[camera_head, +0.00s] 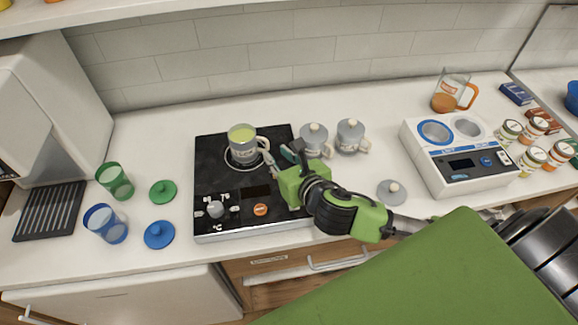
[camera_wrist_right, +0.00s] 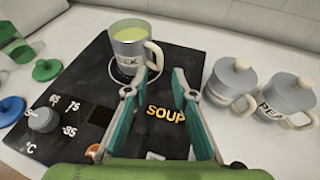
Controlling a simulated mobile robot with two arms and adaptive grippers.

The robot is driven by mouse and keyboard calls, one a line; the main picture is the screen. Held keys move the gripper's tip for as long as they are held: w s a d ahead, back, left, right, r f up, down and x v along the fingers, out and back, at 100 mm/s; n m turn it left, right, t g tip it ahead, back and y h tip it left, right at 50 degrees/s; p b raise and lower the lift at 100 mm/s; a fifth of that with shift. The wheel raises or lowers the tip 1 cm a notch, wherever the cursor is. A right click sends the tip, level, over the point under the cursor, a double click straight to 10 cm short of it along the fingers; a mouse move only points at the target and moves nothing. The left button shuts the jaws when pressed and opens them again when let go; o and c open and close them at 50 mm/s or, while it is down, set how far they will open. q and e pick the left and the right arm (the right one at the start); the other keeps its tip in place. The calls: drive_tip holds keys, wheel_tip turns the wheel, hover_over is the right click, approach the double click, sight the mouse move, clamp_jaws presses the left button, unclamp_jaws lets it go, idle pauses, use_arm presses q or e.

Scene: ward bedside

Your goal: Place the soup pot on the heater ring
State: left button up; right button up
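The soup pot (camera_head: 243,152) is a grey, lidless mug-like pot of yellow-green soup with a side handle. It stands upright on the heater ring (camera_head: 229,160) of the black heater plate (camera_head: 215,175). In the right wrist view the pot (camera_wrist_right: 128,60) shows part of a label ending in "CK", and the ring (camera_wrist_right: 184,60) shows around its base. My right gripper (camera_head: 277,156) is beside the handle; in the wrist view its two fingers (camera_wrist_right: 161,80) are apart, with the handle just beyond or between the tips. I cannot tell whether they touch it. My left gripper is not in view.
Two lidded grey pots (camera_head: 314,142) (camera_head: 351,137) stand close right of the heater. A loose grey lid (camera_head: 391,191) lies near a white two-well device (camera_head: 455,158). Green and blue cups (camera_head: 114,181) (camera_head: 106,224) and their lids stand left. A glass jug (camera_head: 450,92) is at the back.

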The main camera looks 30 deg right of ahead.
drive_tip(key=v, duration=0.7)
drive_tip(key=shift+b, duration=0.45)
drive_tip(key=shift+s, duration=0.1)
